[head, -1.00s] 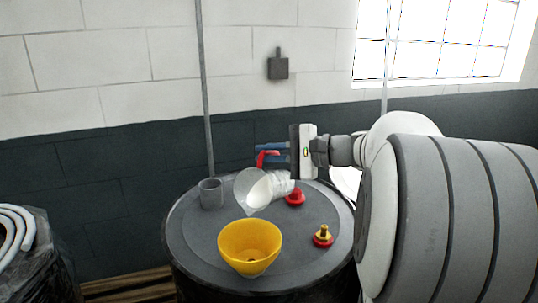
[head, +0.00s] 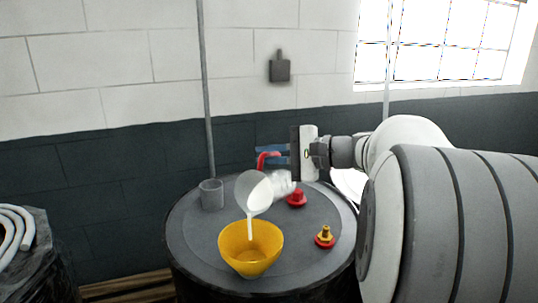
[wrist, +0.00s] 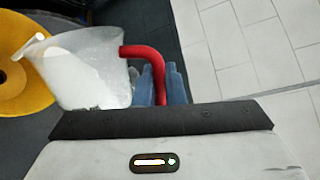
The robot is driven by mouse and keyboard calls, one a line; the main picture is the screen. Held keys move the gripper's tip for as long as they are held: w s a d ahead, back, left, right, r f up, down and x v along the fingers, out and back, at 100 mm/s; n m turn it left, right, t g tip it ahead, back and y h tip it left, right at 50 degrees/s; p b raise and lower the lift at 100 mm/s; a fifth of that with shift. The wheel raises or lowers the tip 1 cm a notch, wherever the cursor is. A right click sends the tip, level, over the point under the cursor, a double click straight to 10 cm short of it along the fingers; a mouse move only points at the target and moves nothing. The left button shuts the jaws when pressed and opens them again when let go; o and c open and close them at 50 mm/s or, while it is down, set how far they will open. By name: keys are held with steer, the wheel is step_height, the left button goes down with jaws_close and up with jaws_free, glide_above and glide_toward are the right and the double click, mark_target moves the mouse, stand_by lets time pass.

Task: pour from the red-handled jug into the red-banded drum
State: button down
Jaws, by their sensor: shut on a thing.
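The clear jug with the red handle (head: 268,156) is tipped to the left, and a white stream runs from its mouth. The jug's body (head: 251,187) is above the yellow funnel (head: 240,261), and the stream falls into the funnel. My gripper (head: 272,152) has blue fingers and is shut on the red handle. The wrist view shows the handle (wrist: 148,54) between the fingers and white contents in the jug (wrist: 92,75). The funnel stands on the dark drum top (head: 200,240). No red band shows on this drum.
A grey cup (head: 211,194) stands at the drum top's back left. A red cap (head: 297,198) and a brass fitting with a red base (head: 325,237) are on the right. A thin pole (head: 206,100) rises behind. A wrapped stack with pale hoses (head: 20,232) is at far left.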

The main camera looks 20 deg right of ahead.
mark_target(259, 171)
steer(key=shift+s+a+f+n+b, duration=0.3)
steer(key=shift+a+f+n+b, duration=0.1)
steer(key=shift+b, duration=0.9)
steer(key=shift+s+a+f+n+b, duration=0.25)
steer(key=shift+s+a+n+b, duration=0.15)
steer(key=shift+b, duration=0.85)
stand_by(1.0)
steer(key=shift+s+a+r+n+t+h+b, duration=0.25)
steer(key=shift+s+a+n+b, duration=0.25)
steer(key=shift+b, duration=0.5)
steer(key=shift+s+a+r+n+t+h+b, duration=0.15)
steer(key=shift+s+a+r+n+b, duration=0.3)
steer(key=shift+b, duration=0.55)
stand_by(2.5)
